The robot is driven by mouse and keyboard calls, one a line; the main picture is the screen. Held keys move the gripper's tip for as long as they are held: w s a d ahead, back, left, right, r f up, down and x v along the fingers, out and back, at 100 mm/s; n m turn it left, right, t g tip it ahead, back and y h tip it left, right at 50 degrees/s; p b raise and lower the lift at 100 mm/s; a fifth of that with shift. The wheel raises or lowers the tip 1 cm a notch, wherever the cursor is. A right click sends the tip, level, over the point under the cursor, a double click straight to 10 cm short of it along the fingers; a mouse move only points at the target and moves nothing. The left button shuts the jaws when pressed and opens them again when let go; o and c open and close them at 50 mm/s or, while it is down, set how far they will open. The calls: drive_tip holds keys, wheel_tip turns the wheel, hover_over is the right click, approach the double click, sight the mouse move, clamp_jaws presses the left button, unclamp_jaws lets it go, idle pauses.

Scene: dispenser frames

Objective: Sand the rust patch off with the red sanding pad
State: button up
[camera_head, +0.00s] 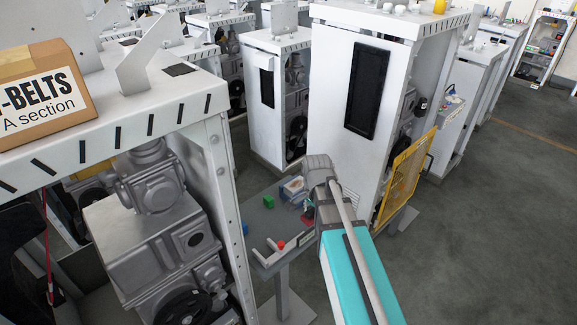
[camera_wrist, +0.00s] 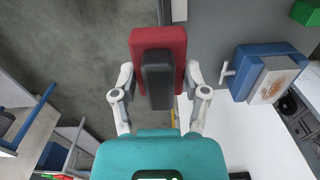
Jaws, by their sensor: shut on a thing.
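My gripper (camera_wrist: 159,82) is shut on the red sanding pad (camera_wrist: 158,40) by its dark grey handle, and holds the pad out in front. The rust patch (camera_wrist: 276,86) is a brown stain on a pale plate on a blue block (camera_wrist: 248,66), at the right of the wrist view. The pad is apart from the patch, to its left in that view. In the head view my gripper (camera_head: 308,212) is over or beside the small grey table, with a bit of the red pad showing. The plate (camera_head: 293,186) is just behind it; its patch is hard to make out there.
The grey table (camera_head: 262,222) carries a green block (camera_head: 268,202), a blue block (camera_head: 245,228) and a red-tipped part (camera_head: 281,244). A white cabinet (camera_head: 335,110) with a yellow grille door (camera_head: 405,175) stands close behind. A machine frame (camera_head: 215,150) stands at left. Floor at right is clear.

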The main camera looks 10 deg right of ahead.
drive_tip(key=w+a+r+p, duration=0.1)
drive_tip(key=w+a, duration=0.1)
drive_tip(key=w, duration=0.8)
drive_tip(key=w+a+r+p, duration=0.2)
drive_tip(key=w, duration=0.7)
drive_tip(key=shift+w+a+r+n, duration=0.15)
drive_tip(key=shift+w+r+n, duration=0.15)
drive_tip(key=shift+w, duration=0.1)
drive_tip(key=shift+f, duration=0.15)
